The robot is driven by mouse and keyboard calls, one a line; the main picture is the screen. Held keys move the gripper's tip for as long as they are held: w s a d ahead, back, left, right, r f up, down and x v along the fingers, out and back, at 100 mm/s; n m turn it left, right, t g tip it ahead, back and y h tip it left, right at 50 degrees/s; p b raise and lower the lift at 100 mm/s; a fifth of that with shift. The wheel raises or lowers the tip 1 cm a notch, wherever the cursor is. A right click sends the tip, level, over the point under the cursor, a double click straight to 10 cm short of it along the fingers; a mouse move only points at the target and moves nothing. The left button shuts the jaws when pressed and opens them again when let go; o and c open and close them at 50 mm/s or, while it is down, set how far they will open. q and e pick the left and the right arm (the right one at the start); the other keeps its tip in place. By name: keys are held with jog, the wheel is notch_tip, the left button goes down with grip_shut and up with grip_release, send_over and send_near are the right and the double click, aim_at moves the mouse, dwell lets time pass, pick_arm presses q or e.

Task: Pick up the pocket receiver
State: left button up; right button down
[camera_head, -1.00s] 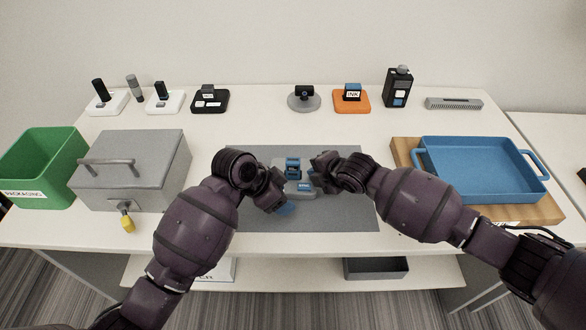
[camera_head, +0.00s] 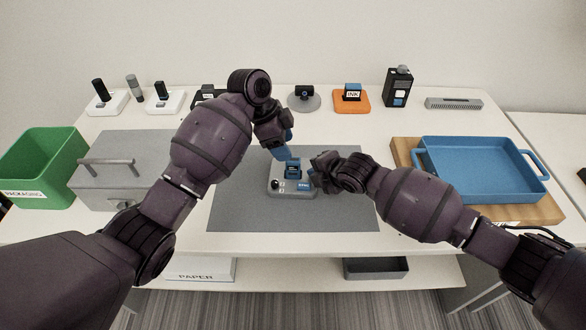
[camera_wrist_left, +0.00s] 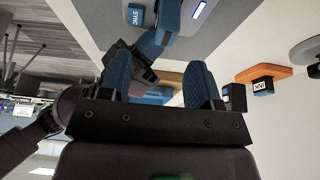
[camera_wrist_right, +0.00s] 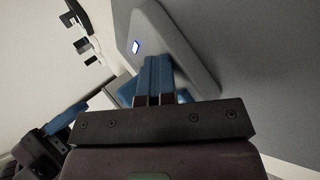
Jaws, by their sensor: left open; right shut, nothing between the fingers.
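A small blue-and-dark block (camera_head: 293,168) stands on a grey base (camera_head: 294,194) with a SYNC label; I take it for the pocket receiver, though its label is unreadable. The base, with a lit display, also shows in the right wrist view (camera_wrist_right: 178,42). My left gripper (camera_head: 282,150) is open just behind and left of the block, its blue fingers pointing down; its fingers also show apart in the left wrist view (camera_wrist_left: 157,62). My right gripper (camera_head: 316,182) is shut and empty at the base's right side, by the SYNC label. Whether it touches there is unclear.
The base sits on a grey mat (camera_head: 240,205), bare around it. A grey lidded box (camera_head: 105,180) and green bin (camera_head: 30,165) stand left. A blue tray (camera_head: 480,168) lies right on a wooden board. Several small devices line the back, including an orange INK stand (camera_head: 352,103).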

aim_at(296, 165)
pick_arm(q)
jog(key=x, duration=0.8)
jog(key=shift+w+f, duration=0.25)
jog(key=shift+f, duration=0.2)
jog(key=c, duration=1)
notch_tip(296, 165, up, 10)
jog(key=shift+r, duration=0.1)
